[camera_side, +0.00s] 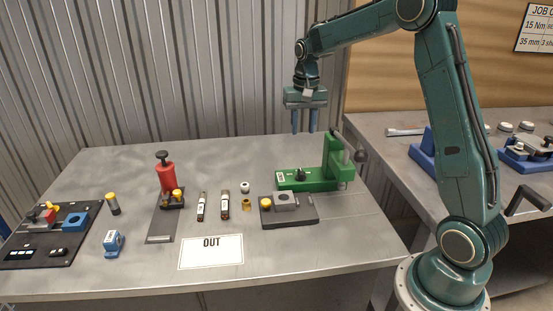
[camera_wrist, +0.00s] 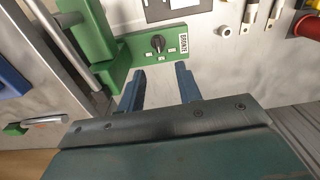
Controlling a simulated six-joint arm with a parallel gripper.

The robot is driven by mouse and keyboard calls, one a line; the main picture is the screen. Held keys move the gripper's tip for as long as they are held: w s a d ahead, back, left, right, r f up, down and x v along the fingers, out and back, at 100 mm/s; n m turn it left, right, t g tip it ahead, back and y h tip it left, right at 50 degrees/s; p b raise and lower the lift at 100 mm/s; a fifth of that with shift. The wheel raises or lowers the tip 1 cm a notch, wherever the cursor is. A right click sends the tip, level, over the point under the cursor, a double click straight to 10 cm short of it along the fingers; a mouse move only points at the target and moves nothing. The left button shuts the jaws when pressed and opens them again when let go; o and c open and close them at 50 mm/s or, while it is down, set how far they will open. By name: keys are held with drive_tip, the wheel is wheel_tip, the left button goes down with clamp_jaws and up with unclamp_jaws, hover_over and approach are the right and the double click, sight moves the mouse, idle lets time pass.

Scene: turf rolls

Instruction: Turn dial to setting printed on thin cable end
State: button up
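A black dial (camera_side: 300,173) sits on the base of a green lever tool (camera_side: 334,158). In the wrist view the dial (camera_wrist: 157,43) has small white marks around it, too small to read, and a white label beside it. Two dark cable ends with white printed labels lie on the table left of the green tool: a thinner one (camera_side: 202,206) and a thicker one (camera_side: 225,205). Their print is too small to read. My gripper (camera_side: 303,131) is open and empty, pointing down above the green tool. In the wrist view its fingers (camera_wrist: 158,88) are apart, short of the dial.
A grey block on a dark base (camera_side: 297,209) stands before the green tool. A red tool (camera_side: 165,176), a blue piece (camera_side: 114,241), a black board (camera_side: 48,250) and an OUT card (camera_side: 211,252) are further left.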

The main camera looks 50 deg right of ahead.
sight(301, 171)
drive_tip(key=shift+w+d+f, duration=0.25)
drive_tip(key=shift+d+f, duration=0.15)
drive_tip(key=shift+f, duration=0.05)
drive_tip(key=shift+w+d+f, duration=0.2)
drive_tip(key=shift+d+f, duration=0.15)
drive_tip(key=shift+f, duration=0.1)
drive_tip(key=shift+f, duration=0.1)
drive_tip(key=shift+f, duration=6.8)
clamp_jaws()
